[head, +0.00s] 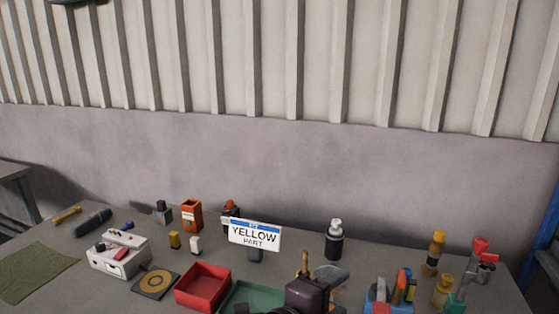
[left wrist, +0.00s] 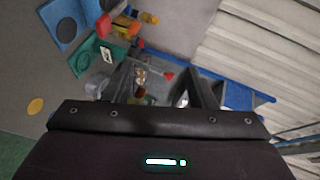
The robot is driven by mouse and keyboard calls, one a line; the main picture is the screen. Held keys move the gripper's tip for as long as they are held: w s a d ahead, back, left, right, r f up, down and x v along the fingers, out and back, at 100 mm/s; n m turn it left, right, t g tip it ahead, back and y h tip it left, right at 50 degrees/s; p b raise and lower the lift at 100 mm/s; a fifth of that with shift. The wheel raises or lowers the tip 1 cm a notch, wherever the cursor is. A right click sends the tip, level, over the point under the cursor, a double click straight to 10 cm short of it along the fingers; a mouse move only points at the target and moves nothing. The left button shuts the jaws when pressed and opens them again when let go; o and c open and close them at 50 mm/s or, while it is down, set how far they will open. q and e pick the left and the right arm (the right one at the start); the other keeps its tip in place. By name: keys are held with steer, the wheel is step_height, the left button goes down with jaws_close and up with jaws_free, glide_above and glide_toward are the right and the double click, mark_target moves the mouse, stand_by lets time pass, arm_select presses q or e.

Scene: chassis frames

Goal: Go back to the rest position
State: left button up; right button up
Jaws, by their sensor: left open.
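My left gripper (head: 324,277) shows at the bottom middle of the head view, a dark purple-black body with grey fingers, over the front part of the table (head: 132,218). In the left wrist view its two dark fingers (left wrist: 153,90) stand apart, and I see nothing held between them. Small items on the table show beyond and between the fingers. My right gripper is in neither view.
A red bin (head: 203,287) and a green bin (head: 250,296) lie left of the gripper. A sign reading "YELLOW PART" (head: 254,236) and a dark bottle (head: 334,243) stand behind it. A blue holder (head: 383,297) with tools stands right. The table's back strip has free room.

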arm_select(q)
steer(key=a+f+n+y, duration=0.4)
steer(key=a+f+n, duration=0.4)
steer(key=a+n, duration=0.15)
steer(key=s+a+f+n+g+y, duration=0.3)
steer(key=s+a+f+n+g, duration=0.1)
steer(key=s+a+f+n, duration=0.35)
steer(key=s+a+f+n+g+y, duration=0.3)
steer(key=s+a+f+n, duration=0.25)
steer(key=a+f, duration=0.4)
steer(key=s+a+f+g+b, duration=0.1)
steer(key=s+f+b, duration=0.1)
steer(key=f, duration=1.5)
steer(key=s+a+f+g+b, duration=0.1)
steer(key=s+f+b, duration=0.15)
steer(key=f, duration=1.45)
steer(key=s+a+f+b, duration=0.1)
steer(key=s+f, duration=0.8)
steer(key=f, duration=0.1)
steer(key=s+a+f+b, duration=0.2)
steer(key=s+f, duration=0.7)
steer(key=f, duration=0.1)
steer(key=shift+a+f+g, duration=0.25)
steer(key=shift+g, duration=0.15)
